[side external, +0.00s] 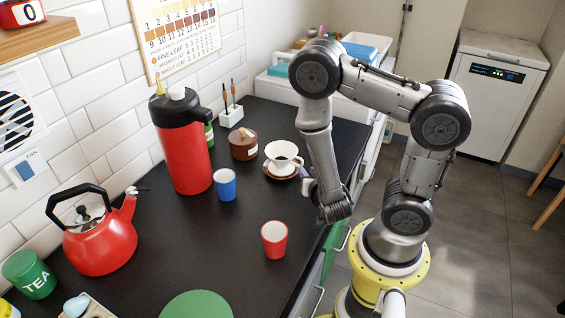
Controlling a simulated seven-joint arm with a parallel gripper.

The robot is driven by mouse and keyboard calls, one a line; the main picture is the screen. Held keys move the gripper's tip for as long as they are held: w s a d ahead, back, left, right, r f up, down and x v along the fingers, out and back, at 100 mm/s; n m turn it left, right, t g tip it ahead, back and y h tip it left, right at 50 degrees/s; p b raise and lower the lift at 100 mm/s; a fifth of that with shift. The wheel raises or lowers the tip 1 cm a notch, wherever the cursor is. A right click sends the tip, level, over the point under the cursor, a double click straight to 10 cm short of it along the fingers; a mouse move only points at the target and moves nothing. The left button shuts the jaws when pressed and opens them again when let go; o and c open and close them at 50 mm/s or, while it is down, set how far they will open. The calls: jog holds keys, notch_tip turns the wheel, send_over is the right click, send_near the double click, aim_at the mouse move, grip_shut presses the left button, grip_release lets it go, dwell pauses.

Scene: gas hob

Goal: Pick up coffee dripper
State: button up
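My gripper (309,190) is at the end of my arm, close to the right and near side of the dripper. My wrist hides much of the gripper, and its fingers are too small to tell whether they are open. I cannot tell whether it touches the dripper or saucer.
A brown lidded pot (243,146), blue cup (225,185) and tall red flask (184,155) stand left of the dripper. A red cup (274,240) is nearer the front. A red kettle (99,240) is at left. Black counter between the red cup and saucer is clear.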

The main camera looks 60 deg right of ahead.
aim_at(302, 163)
jog(key=shift+x, duration=2.75)
jog(key=shift+r, duration=0.1)
jog(key=shift+c, duration=0.3)
grip_shut()
